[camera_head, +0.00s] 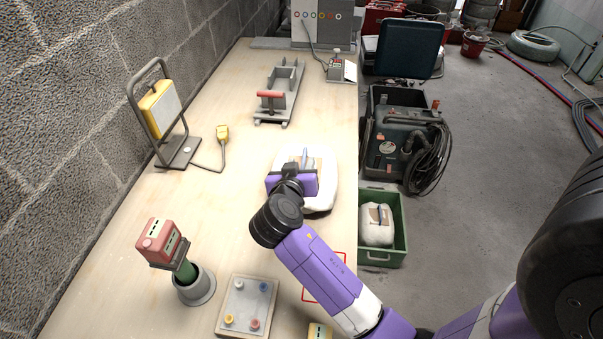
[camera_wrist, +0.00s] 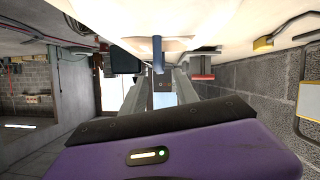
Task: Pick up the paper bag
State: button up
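A white, rounded bag (camera_head: 328,186) sits on the pale workbench, partly hidden under my gripper. A second white bag with a brown label (camera_head: 377,222) and a blue strip on top lies in the green crate (camera_head: 399,258) beside the bench. My purple gripper (camera_head: 307,160) is directly over the bench bag. A blue upright piece (camera_wrist: 157,53) shows in line with the gap, against a white surface. I cannot tell whether the fingers touch it.
A yellow lamp on a stand (camera_head: 160,108), a red-topped tool in a grey cup (camera_head: 193,284) and a button board (camera_head: 246,304) stand on the bench. A grey fixture with a red handle (camera_head: 279,92) is farther back. A dark machine (camera_head: 388,145) stands right of the bench.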

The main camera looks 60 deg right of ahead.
aim_at(303, 161)
jog(key=shift+f+p+x, duration=0.1)
jog(key=shift+p+x, duration=0.15)
jog(key=shift+x, duration=1.1)
jog(key=shift+f+p+x, duration=0.15)
jog(key=shift+p+x, duration=0.1)
jog(key=shift+x, duration=1.05)
jog(key=shift+a, duration=0.1)
grip_shut()
